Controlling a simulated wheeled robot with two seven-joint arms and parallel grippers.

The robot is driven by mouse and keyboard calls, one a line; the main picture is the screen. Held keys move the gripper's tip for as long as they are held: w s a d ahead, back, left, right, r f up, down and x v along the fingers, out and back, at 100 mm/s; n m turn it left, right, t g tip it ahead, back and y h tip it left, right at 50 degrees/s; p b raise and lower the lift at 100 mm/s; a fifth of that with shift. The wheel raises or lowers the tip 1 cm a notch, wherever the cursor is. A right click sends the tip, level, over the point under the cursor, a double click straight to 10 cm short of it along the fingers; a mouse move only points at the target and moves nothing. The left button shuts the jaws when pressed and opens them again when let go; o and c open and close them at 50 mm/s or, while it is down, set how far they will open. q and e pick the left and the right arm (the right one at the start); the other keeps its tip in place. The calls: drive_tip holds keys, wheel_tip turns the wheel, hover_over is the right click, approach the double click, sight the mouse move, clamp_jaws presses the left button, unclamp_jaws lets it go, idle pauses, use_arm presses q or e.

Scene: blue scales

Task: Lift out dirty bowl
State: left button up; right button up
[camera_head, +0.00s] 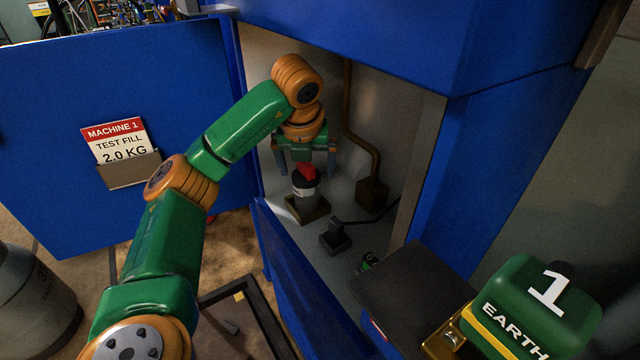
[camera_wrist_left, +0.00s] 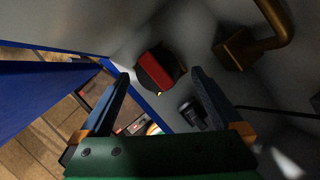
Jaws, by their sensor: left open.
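A dark cylinder (camera_head: 305,187) with a pale band and a red top (camera_head: 307,171) stands upright on a brownish square base inside the blue cabinet. It may be the dirty bowl; no dirt can be made out. In the left wrist view, the dark body (camera_wrist_left: 152,91) shows with a red bar (camera_wrist_left: 155,75) across its top. My left gripper (camera_head: 306,164) is open over the cylinder. Its fingertips in the left wrist view (camera_wrist_left: 161,74) lie either side of the red bar, with gaps visible. Whether they reach down to its level is unclear. My right gripper is not seen.
The blue door (camera_head: 60,130), with a test fill card (camera_head: 117,142), stands open at left. The cabinet's blue side wall (camera_head: 475,175) bounds the right. A brown pipe (camera_head: 362,140) runs down the back to a block. A small dark fitting (camera_head: 335,236) sits in front.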

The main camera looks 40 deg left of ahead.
sight(306, 186)
use_arm(q)
drive_tip(key=x, duration=0.2)
drive_tip(key=b+x, duration=0.1)
drive_tip(key=x, duration=0.1)
drive_tip(key=s+x, duration=0.1)
drive_tip(key=x, duration=0.1)
drive_tip(key=shift+d+f, duration=0.1)
drive_tip(key=shift+f, duration=0.15)
drive_tip(key=shift+w+f, duration=0.1)
drive_tip(key=shift+f, duration=0.05)
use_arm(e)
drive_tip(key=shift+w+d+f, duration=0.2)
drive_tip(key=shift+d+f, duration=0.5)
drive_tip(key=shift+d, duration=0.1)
use_arm(q)
clamp_jaws()
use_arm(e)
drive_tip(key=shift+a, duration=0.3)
